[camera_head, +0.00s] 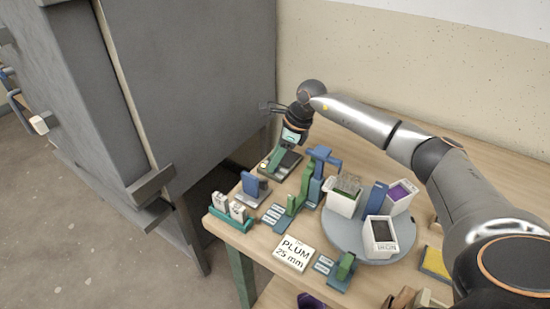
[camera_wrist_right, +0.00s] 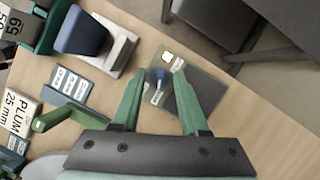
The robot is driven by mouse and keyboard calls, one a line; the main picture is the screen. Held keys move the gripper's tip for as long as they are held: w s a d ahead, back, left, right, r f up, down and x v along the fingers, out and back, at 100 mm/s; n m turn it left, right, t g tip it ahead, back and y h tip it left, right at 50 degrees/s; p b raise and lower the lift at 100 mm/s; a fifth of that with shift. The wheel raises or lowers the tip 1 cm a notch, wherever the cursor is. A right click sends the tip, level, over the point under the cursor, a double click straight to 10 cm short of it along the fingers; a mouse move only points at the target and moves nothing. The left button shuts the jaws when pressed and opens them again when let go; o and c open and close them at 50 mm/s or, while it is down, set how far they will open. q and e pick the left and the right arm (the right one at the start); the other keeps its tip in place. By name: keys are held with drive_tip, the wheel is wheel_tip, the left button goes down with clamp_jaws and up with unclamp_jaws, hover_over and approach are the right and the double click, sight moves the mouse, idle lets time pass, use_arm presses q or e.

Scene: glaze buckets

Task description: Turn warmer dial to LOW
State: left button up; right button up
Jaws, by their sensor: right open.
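The warmer is a dark flat plate (camera_head: 291,166) on the bench near the cabinet; it also shows in the right wrist view (camera_wrist_right: 203,95). Its small blue-grey dial (camera_wrist_right: 158,77) has white labels beside it, too small to read. A small bright light (camera_wrist_right: 167,56) glows near the dial. My right gripper (camera_head: 270,162) is over the warmer. In the right wrist view its two green fingers (camera_wrist_right: 154,75) are apart, with the dial showing between their tips. I cannot tell whether they touch it. The dial is hidden in the head view. My left gripper is not in view.
A blue block on a grey stand (camera_head: 255,189) is close to the warmer. A PLUM 25 mm sign (camera_head: 293,253), a green-and-blue fixture (camera_head: 316,180) and a round turntable (camera_head: 345,240) with white buckets stand nearer. A large grey cabinet (camera_head: 190,80) rises at the left.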

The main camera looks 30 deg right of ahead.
drive_tip(key=v, duration=1.2)
drive_tip(key=shift+r, duration=0.3)
